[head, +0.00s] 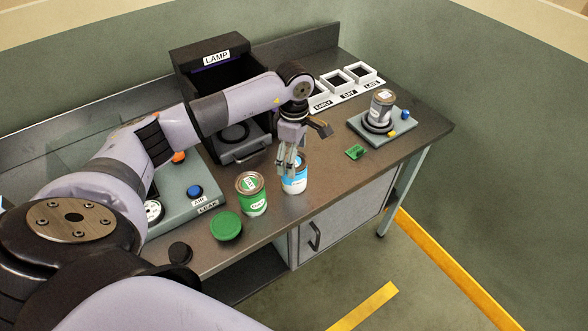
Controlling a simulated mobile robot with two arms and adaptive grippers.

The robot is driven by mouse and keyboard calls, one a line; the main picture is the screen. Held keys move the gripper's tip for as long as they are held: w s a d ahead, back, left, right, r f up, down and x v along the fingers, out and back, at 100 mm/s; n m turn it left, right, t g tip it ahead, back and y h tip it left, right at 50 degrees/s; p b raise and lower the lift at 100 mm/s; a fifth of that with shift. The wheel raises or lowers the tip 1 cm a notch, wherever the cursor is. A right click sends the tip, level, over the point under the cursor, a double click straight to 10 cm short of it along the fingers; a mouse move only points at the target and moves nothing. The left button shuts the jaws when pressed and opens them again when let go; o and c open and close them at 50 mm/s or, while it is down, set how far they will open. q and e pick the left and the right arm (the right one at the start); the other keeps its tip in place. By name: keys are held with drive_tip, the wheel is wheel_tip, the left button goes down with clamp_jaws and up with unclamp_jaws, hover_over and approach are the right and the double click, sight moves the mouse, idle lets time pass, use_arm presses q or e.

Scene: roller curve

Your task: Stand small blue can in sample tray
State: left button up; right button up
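A small blue can (295,185) with a white band stands upright near the front edge of the bench. My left gripper (290,168) points down at the can's top, its fingers overlapping the can's upper left side in the picture. I cannot tell whether the fingers are closed on the can or only beside it. A row of white square-framed holders (337,81) with dark insides and small labels lies at the back right; I cannot tell whether this is the sample tray. My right gripper is not in view.
A green can (252,195) stands close left of the blue can, with a green lid (226,226) in front. A black box labelled LAMP (212,56) is behind. A grey device (381,126) holds a grey can (381,105) at right. A small green board (355,152) lies nearby.

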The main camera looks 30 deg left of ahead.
sight(295, 187)
use_arm(q)
drive_tip(key=shift+f+p, duration=0.6)
drive_tip(key=shift+f, duration=1.1)
drive_tip(key=shift+c, duration=0.6)
drive_tip(key=c, duration=1.2)
drive_tip(key=shift+c, duration=0.7)
drive_tip(key=shift+r, duration=0.15)
